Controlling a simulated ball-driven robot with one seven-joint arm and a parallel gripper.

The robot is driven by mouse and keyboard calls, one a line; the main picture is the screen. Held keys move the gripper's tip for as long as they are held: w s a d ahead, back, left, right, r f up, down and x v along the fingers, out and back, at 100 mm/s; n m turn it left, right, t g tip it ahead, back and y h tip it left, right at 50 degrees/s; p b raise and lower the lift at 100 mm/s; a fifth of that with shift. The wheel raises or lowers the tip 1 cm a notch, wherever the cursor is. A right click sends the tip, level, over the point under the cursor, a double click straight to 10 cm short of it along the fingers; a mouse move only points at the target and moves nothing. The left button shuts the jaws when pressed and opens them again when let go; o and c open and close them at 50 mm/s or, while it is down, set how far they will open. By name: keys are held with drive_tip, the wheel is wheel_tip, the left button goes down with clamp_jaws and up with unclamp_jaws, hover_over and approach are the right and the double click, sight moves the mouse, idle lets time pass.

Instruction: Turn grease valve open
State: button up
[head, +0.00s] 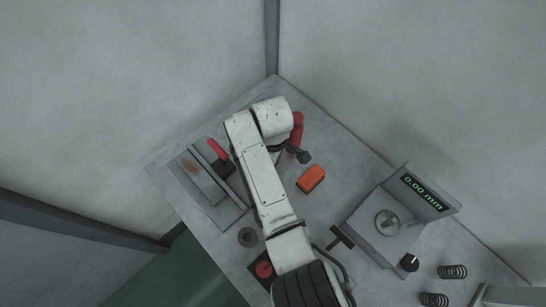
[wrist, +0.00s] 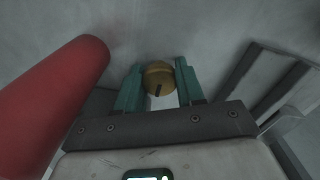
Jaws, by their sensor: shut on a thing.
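A round brass knob with a dark slot (wrist: 158,74), which looks like the grease valve, sits between the two green fingers of my gripper (wrist: 159,88) in the wrist view. My gripper is shut on it, with one finger on each side. The dark slot slants slightly. A red cylinder (wrist: 52,105) lies close by on the left in the wrist view. In the head view this red body (head: 298,128) shows partly behind my arm. The knob and my fingers are hidden there by my arm.
An orange box (head: 311,178) lies on the grey table (head: 330,135) right of my arm. A red-handled device (head: 219,152) stands to the left. A gauge reading 0.00 mm (head: 422,192) and several springs (head: 452,271) are at the right. Walls stand close behind.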

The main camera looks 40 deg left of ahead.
drive_tip(key=shift+a, duration=0.1)
drive_tip(key=o, duration=1)
wheel_tip(320, 180, up, 11)
drive_tip(key=shift+f, duration=0.1)
idle(0.5)
